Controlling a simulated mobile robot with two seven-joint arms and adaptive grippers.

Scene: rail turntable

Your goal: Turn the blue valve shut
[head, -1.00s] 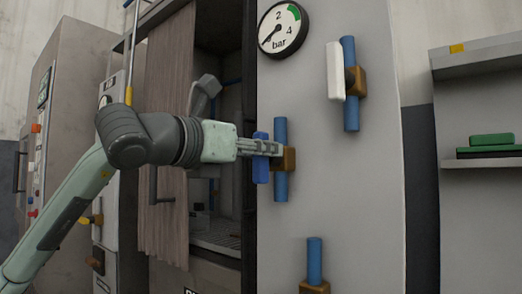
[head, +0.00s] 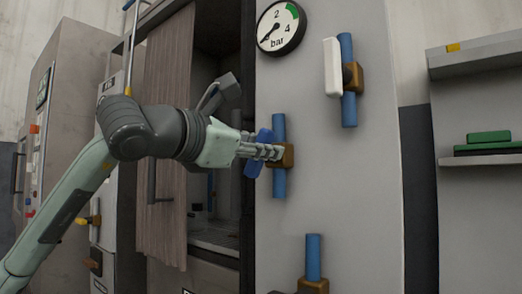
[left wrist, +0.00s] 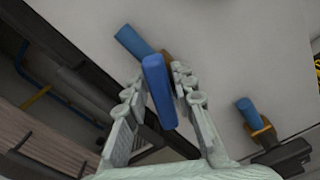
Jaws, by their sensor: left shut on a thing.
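The blue valve handle (head: 264,137) sits on a brass body (head: 288,155) on a vertical blue pipe (head: 279,183), fixed to the grey panel. The handle is tilted, its top leaning right. My left gripper (head: 270,152) comes in from the left and is shut on the handle. In the left wrist view the handle (left wrist: 158,85) lies between the two fingers of my left gripper (left wrist: 160,98); the pipe (left wrist: 132,40) shows behind it. The fingers hide part of the handle in the head view. My right gripper is not in view.
A white-handled valve (head: 332,68) is above right, and another valve (head: 313,285) is below. A pressure gauge (head: 281,27) is above. Left of the panel is an open cabinet with a brown curtain (head: 166,135). A shelf (head: 480,159) stands at the right.

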